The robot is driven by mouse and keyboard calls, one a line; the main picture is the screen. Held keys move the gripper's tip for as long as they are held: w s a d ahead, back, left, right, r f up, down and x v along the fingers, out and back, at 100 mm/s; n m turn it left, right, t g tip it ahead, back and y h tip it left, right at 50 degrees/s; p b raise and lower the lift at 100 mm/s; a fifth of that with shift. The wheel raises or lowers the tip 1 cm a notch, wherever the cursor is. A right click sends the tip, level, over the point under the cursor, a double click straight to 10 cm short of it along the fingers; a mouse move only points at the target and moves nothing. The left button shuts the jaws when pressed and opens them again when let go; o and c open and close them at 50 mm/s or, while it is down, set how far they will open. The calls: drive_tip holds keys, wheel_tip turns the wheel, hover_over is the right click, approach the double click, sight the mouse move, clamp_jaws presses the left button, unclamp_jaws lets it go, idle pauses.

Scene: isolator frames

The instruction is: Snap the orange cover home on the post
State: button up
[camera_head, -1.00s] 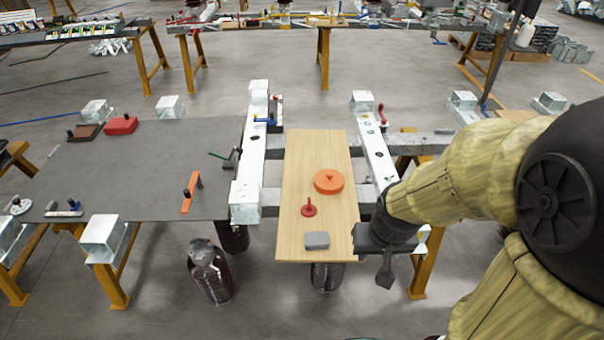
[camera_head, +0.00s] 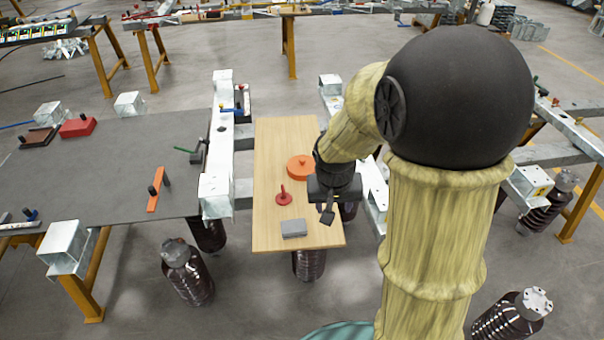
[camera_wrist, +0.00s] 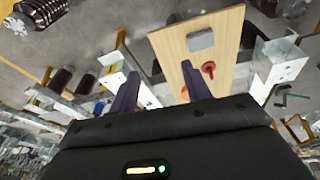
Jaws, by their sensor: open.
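The orange cover (camera_head: 300,167) is a round disc with a small knob, lying on a light wooden board (camera_head: 268,228). In the wrist view its orange edge (camera_wrist: 185,93) shows beside a finger, mostly hidden. A red piece with an upright pin on a round base (camera_head: 283,198) stands on the board nearer me; it also shows in the wrist view (camera_wrist: 208,68). I cannot tell which thing is the post. My gripper (camera_head: 327,214) is above the board's right edge, right of the cover and apart from it. In the wrist view my gripper (camera_wrist: 157,70) is open, with nothing between its fingers.
A grey block (camera_head: 293,228) lies at the board's near end. White beams (camera_head: 218,165) flank the board. A dark table (camera_head: 100,180) at left holds an orange handle-like bar (camera_head: 156,190) and a red block (camera_head: 77,128). Dark ribbed insulators (camera_head: 188,272) stand on the floor.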

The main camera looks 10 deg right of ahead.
drive_tip(key=w+a+f+m+t+h+b, duration=0.1)
drive_tip(key=w+f+m+h+b, duration=0.1)
drive_tip(key=w+f+b, duration=0.6)
drive_tip(key=w+a+f+m+t+h+b, duration=0.1)
drive_tip(key=w+f+m+h+b, duration=0.3)
drive_tip(key=w, duration=0.7)
drive_tip(key=w+a+f+m+t+h+b, duration=0.1)
drive_tip(key=w+a+f+t+h+b, duration=0.1)
drive_tip(key=w+a+f+t+b, duration=0.3)
drive_tip(key=w+a, duration=0.4)
drive_tip(key=w, duration=0.3)
drive_tip(key=shift+w+a, duration=0.4)
drive_tip(key=p, duration=0.1)
approach(301, 159)
drive_tip(key=x, duration=0.5)
drive_tip(key=shift+w+d+f, duration=0.1)
drive_tip(key=shift+w+f, duration=0.05)
drive_tip(key=shift+w, duration=0.05)
